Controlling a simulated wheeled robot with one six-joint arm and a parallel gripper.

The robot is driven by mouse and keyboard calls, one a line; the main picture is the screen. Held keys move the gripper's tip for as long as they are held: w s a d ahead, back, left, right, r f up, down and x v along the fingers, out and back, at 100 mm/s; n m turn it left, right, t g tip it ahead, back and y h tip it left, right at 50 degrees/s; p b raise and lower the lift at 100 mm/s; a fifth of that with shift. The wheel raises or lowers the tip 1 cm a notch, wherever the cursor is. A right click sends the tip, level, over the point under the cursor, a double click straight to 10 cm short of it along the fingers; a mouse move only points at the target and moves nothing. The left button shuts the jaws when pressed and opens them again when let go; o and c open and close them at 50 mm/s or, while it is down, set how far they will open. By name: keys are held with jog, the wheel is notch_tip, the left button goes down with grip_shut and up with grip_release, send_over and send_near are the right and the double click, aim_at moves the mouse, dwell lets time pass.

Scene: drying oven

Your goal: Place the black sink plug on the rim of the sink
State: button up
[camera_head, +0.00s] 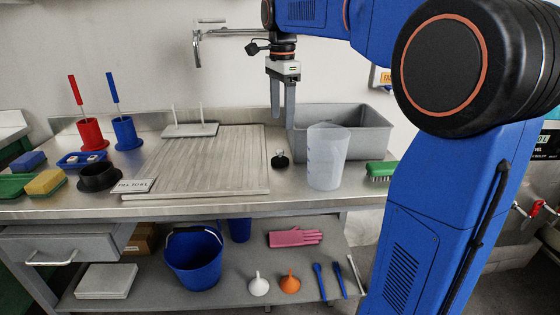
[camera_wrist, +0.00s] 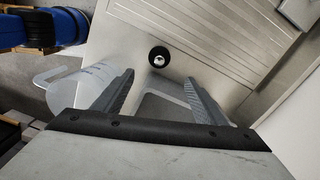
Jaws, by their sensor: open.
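The black sink plug (camera_head: 280,158) sits upright on the steel counter between the ribbed drainboard and the clear jug. A pale knob shows on its top. In the wrist view the plug (camera_wrist: 159,56) lies beyond my fingertips, near their middle line. My gripper (camera_head: 283,116) points down and is open and empty, above and behind the plug near the sink's left end. Its two fingers also show apart in the wrist view (camera_wrist: 160,90). The grey sink (camera_head: 345,112) stands at the back right of the counter. Its front wall is partly hidden by the jug.
A clear measuring jug (camera_head: 327,160) stands in front of the sink, right of the plug; it also shows in the wrist view (camera_wrist: 72,85). A green brush (camera_head: 380,170) lies further right. A pronged rack (camera_head: 190,130) stands behind the drainboard (camera_head: 215,165). Bare counter surrounds the plug.

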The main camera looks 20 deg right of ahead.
aim_at(280, 150)
notch_tip(280, 150, down, 7)
jog(key=shift+f, duration=0.1)
jog(key=shift+s+a+f, duration=0.1)
jog(key=shift+a+f, duration=0.05)
jog(key=shift+f, duration=1.2)
jog(key=shift+s+a+f, duration=0.1)
jog(key=shift+a+f, duration=0.05)
jog(key=shift+f, duration=1.2)
jog(key=shift+c, duration=0.6)
jog(key=c, duration=1.1)
jog(key=shift+w+r, duration=0.1)
jog(key=shift+r, duration=0.05)
